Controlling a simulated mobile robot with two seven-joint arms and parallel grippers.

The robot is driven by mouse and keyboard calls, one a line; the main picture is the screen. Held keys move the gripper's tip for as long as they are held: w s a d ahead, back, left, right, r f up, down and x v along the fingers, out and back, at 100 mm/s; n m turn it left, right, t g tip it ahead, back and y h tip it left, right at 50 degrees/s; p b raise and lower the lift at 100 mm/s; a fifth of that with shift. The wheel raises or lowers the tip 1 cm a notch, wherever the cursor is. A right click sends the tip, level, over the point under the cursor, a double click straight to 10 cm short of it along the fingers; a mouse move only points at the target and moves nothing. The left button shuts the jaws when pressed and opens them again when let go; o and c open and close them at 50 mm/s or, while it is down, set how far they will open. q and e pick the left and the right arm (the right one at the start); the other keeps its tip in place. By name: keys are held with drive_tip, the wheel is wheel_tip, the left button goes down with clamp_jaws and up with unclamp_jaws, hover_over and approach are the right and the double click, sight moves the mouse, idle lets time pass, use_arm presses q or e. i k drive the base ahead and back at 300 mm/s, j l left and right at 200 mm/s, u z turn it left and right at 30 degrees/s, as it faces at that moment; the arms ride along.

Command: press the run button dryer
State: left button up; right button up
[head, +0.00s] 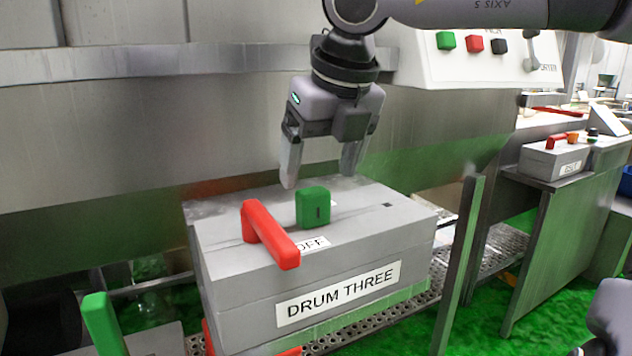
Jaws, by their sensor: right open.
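My right gripper (318,174) hangs down from the top with its two fingers apart and nothing between them. Its fingertips are above a green block-like button (313,208) on top of a grey box labelled DRUM THREE (410,222). I cannot tell exactly how far above. A white panel (440,70) behind, at the upper right, carries a green button (446,41), a red button (474,43) and a black button (500,46). Its lettering is partly cut off, so I cannot confirm which control is the dryer's. My left gripper is not in view.
A red lever handle (268,238) sticks up beside the green button on the grey box, next to an OFF label. A metal post (461,255) stands right of the box. Another grey control box (553,160) with a red handle is farther right. A green handle (103,323) is lower left.

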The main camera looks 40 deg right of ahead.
sight(445, 41)
drive_tip(key=k, duration=1)
